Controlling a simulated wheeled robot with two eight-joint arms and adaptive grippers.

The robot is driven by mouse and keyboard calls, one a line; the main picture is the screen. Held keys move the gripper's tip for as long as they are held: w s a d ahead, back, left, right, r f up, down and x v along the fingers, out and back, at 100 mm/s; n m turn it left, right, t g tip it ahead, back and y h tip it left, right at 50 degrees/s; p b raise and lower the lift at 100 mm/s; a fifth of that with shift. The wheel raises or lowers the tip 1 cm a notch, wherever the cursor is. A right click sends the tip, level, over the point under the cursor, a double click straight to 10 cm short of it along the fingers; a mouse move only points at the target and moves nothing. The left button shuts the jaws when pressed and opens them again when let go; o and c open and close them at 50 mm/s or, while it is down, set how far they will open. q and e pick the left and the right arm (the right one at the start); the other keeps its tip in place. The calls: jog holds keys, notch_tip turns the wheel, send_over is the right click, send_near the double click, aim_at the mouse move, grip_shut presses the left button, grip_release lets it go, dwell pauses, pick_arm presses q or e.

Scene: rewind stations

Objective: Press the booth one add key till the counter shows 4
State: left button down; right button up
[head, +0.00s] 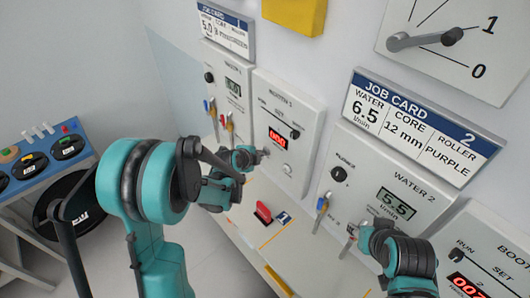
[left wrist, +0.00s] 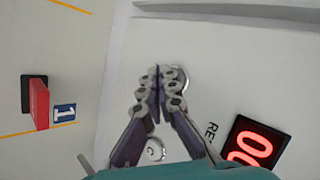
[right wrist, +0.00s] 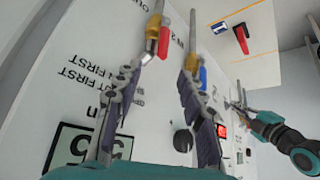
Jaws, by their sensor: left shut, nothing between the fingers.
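The booth one panel (head: 287,125) is a pale box on the wall with a small red counter (head: 278,138); its digits are too small to read in the head view. In the left wrist view the counter (left wrist: 252,146) is cut off, showing only red zeros. My left gripper (head: 262,155) is shut and empty at the panel's lower part. In the left wrist view its fingertips (left wrist: 165,76) overlap a round metal key (left wrist: 183,79), partly hiding it; contact is unclear. A second round key marked C (left wrist: 155,149) lies nearer the palm. My right gripper (right wrist: 158,75) is open, near the Water 2 panel.
The Water 2 panel (head: 385,195) has levers below it. Job card 2 (head: 420,128) hangs above.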

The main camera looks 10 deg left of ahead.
pick_arm(q)
jog(key=shift+w+d, duration=0.2)
jog(key=shift+w, duration=0.05)
dwell(0.3)
jog(key=shift+s+a, duration=0.1)
dwell(0.3)
jog(key=shift+s+a+b, duration=0.3)
jog(key=shift+s+a, duration=0.05)
jog(key=shift+s, duration=0.2)
jog(key=shift+s+a+b, duration=0.2)
jog(key=shift+s+a, duration=0.6)
jog(key=shift+s, duration=0.2)
jog(key=shift+s+a+b, duration=0.15)
jog(key=shift+s+a, duration=0.6)
jog(key=shift+s, duration=0.25)
dwell(0.6)
